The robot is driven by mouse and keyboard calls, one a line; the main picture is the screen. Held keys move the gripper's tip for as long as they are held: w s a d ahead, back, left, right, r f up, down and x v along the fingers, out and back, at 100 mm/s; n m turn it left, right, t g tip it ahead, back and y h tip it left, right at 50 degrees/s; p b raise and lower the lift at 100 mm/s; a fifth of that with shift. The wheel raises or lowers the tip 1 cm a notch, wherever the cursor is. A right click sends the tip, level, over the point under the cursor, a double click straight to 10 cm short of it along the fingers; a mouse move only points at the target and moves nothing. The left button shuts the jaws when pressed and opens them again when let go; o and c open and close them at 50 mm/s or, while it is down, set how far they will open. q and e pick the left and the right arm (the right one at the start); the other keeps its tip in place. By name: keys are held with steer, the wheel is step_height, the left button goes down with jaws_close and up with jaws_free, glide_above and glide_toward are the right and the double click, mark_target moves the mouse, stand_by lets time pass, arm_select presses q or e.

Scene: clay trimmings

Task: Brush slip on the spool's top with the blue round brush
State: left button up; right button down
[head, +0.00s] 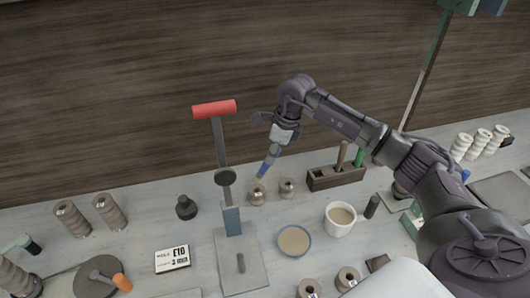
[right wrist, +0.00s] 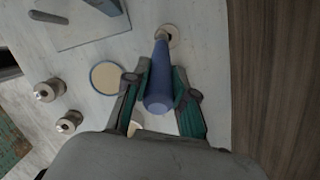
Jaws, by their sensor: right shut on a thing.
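My right gripper (head: 272,152) is shut on the blue round brush (head: 264,168), which points down. The brush handle also shows in the right wrist view (right wrist: 160,88) between my fingers. The brush's lower end is at the top of a small clay spool (head: 257,194), which shows in the right wrist view (right wrist: 174,38) behind the brush tip. I cannot tell whether the bristles touch it. A blue-rimmed dish of tan slip (head: 295,241) lies in front; it also shows in the right wrist view (right wrist: 107,77). My left gripper is not in view.
A second spool (head: 287,187) stands close on the right. A wooden holder (head: 337,177) with brown and green handles and a mug of tan liquid (head: 341,219) are further right. A red-handled press (head: 220,150) rises at the left. Two spools (head: 309,289) (head: 347,279) stand at the front.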

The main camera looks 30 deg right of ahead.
steer(key=shift+s+d+f+b, duration=0.1)
steer(key=shift+d+f+b, duration=0.2)
steer(key=shift+f, duration=0.65)
steer(key=shift+b+x, duration=0.8)
steer(key=shift+x, duration=0.3)
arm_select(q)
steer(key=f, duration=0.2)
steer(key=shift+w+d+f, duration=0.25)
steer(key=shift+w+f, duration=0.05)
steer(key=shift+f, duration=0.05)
arm_select(e)
steer(key=shift+s+d+f, duration=0.15)
steer(key=shift+f, duration=0.45)
arm_select(q)
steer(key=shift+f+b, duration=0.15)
steer(key=shift+b, duration=0.25)
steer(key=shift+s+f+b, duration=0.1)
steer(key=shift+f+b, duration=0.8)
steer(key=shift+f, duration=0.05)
arm_select(e)
steer(key=shift+w+d, duration=1.2)
steer(key=shift+w, duration=0.1)
